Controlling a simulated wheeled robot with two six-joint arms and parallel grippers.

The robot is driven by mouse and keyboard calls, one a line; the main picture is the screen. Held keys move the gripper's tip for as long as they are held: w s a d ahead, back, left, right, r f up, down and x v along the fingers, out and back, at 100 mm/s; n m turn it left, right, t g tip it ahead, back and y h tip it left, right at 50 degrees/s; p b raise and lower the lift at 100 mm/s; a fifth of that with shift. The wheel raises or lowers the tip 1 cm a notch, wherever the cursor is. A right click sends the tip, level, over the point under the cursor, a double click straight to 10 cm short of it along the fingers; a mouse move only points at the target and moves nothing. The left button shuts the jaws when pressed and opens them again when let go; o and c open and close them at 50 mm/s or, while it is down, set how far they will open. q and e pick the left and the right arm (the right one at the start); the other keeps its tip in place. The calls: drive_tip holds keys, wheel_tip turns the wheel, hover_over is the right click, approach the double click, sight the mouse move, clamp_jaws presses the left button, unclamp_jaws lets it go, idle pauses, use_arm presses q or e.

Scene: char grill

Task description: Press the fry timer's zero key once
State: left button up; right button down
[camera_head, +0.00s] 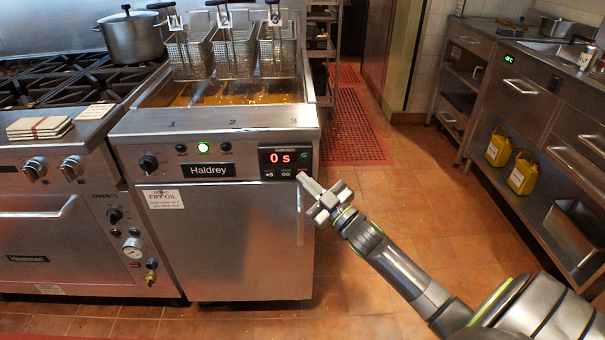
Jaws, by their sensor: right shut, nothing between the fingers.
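The fry timer (286,162) is a black panel on the upper right front of the steel fryer (230,235). Its red display reads "0 s". My left gripper is not in view.
Several fry baskets (232,52) hang over the oil. A stove with a pot (133,38) stands left, with boards (38,128) at its front. A steel counter (525,85) with yellow jugs (523,173) below stands right. The tiled floor between is clear.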

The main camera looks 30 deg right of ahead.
drive_tip(key=shift+s+a+p, duration=0.4)
drive_tip(key=shift+s+p, duration=0.05)
drive_tip(key=shift+s, duration=0.2)
drive_tip(key=s+a, duration=0.1)
drive_tip(key=s+p, duration=0.1)
drive_tip(key=s, duration=0.1)
drive_tip(key=s+a+p, duration=0.1)
drive_tip(key=shift+s+a, duration=0.15)
drive_tip(key=shift+a, duration=0.15)
idle(0.7)
